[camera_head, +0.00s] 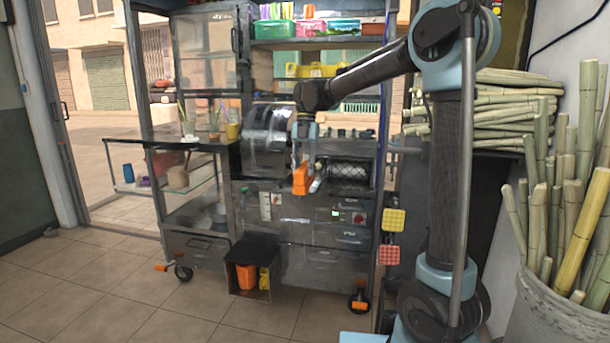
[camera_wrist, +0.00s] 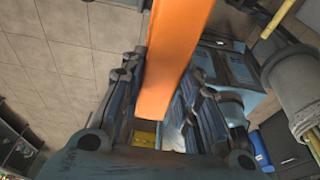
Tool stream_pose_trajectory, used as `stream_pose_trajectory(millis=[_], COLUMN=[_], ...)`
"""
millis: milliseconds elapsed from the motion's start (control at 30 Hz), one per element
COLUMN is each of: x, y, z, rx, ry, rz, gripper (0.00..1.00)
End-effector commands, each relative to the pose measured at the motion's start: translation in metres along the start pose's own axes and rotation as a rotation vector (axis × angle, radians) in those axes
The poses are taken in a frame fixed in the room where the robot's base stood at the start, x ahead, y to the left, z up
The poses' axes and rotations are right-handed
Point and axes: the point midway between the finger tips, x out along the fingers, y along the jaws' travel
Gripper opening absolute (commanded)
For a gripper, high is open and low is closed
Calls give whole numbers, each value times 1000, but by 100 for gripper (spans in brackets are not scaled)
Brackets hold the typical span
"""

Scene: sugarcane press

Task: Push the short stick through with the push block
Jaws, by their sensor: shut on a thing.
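My gripper (camera_head: 306,150) is in front of the press, pointing down. It is shut on the orange push block (camera_head: 301,179), which hangs upright in front of the machine. In the wrist view the push block (camera_wrist: 172,50) runs lengthwise between the two fingers of my gripper (camera_wrist: 163,85). The metal press drum (camera_head: 266,128) is just left of my gripper in the head view. I cannot make out the short stick. A small pale object (camera_head: 317,183) shows just right of the block, too small to identify.
The press stands in a metal and glass cart with a side shelf (camera_head: 150,142) at left. A black box (camera_head: 250,268) with orange and yellow items is below. Sugarcane lies stacked (camera_head: 490,110) at right, with more in a grey bin (camera_head: 555,315). The tiled floor at front left is clear.

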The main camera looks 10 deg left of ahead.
Motion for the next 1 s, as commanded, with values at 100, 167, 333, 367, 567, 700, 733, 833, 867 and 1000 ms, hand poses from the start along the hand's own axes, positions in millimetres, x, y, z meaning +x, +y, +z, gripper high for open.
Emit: stream_pose_trajectory(millis=[100,167,333,367,567,700,733,833,867,1000], x=[-10,-15,-29,-31,-47,-56,-57,-58,-59,-58], y=[0,0,0,0,0,0,0,0,0,0], z=[-6,-10,-19,-20,-30,-36,-37,-38,-38,-38], rx=[0,0,0,0,-1,-1,-1,0,0,0], ry=[0,0,0,0,0,0,0,0,0,0], rz=[0,0,0,0,0,0,0,0,0,0], gripper=[3,3,3,3,3,3,3,3,3,3])
